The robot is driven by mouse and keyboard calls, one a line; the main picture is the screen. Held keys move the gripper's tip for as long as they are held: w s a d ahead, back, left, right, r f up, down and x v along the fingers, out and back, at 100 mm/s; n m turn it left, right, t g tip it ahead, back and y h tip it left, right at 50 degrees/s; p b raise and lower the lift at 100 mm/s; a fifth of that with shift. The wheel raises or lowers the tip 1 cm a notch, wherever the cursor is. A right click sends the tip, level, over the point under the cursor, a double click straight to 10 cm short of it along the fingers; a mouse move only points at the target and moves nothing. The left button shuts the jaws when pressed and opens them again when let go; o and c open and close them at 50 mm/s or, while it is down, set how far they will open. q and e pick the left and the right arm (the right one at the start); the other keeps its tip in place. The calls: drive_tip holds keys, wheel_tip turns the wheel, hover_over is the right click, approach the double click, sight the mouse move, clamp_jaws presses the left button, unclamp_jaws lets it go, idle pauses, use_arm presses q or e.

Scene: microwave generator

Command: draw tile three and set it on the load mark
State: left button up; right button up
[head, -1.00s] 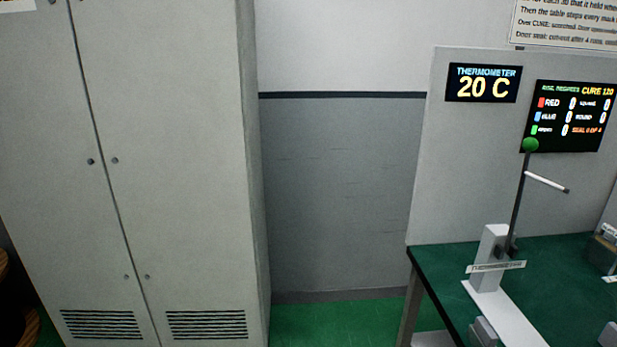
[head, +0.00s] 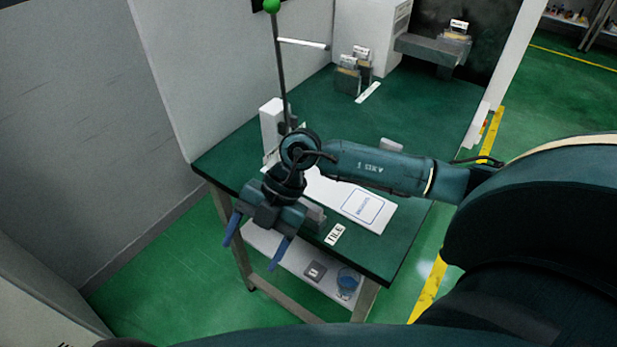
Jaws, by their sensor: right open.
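My right gripper (head: 250,254) is open and empty, in front of the table's near left edge, fingers pointing down. A white strip (head: 385,212) on the green table bears a blue-outlined square (head: 363,206) with lettering too small to read; I cannot tell if it is the load mark. A white "TILE" label (head: 335,234) lies at the front edge. A grey block (head: 312,214) shows beside the gripper, partly hidden by it. I cannot pick out tile three. My left gripper is not in view.
Labelled blocks (head: 348,78) stand at the table's back, another (head: 456,42) on a grey ledge. A dark square piece (head: 315,271) and a blue round thing (head: 348,281) lie on the lower shelf.

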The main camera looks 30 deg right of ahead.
sight(310, 205)
drive_tip(key=w+d+m+h, duration=0.1)
drive_tip(key=d+h, duration=0.1)
drive_tip(key=d, duration=0.3)
drive_tip(key=w+d+r+m+t+h, duration=0.1)
drive_tip(key=w+d+h, duration=0.1)
drive_tip(key=d+h, duration=0.1)
drive_tip(key=w+d+r+m+h, duration=0.1)
drive_tip(key=d+h, duration=0.1)
drive_tip(key=d, duration=0.4)
drive_tip(key=shift+w+d+m+t, duration=0.3)
drive_tip(key=shift+w, duration=0.1)
drive_tip(key=shift+d+h, duration=0.3)
drive_tip(key=shift+w+f+b, duration=0.1)
drive_tip(key=shift+f+b, duration=0.25)
drive_tip(key=shift+f, duration=0.2)
wheel_tip(310, 205, down, 5)
drive_tip(key=b, duration=0.3)
drive_tip(key=shift+b, duration=0.4)
wheel_tip(310, 205, down, 2)
drive_tip(key=shift+f+b, duration=0.1)
drive_tip(key=shift+b, duration=0.7)
drive_tip(key=shift+f+b, duration=0.35)
drive_tip(key=shift+f, duration=0.15)
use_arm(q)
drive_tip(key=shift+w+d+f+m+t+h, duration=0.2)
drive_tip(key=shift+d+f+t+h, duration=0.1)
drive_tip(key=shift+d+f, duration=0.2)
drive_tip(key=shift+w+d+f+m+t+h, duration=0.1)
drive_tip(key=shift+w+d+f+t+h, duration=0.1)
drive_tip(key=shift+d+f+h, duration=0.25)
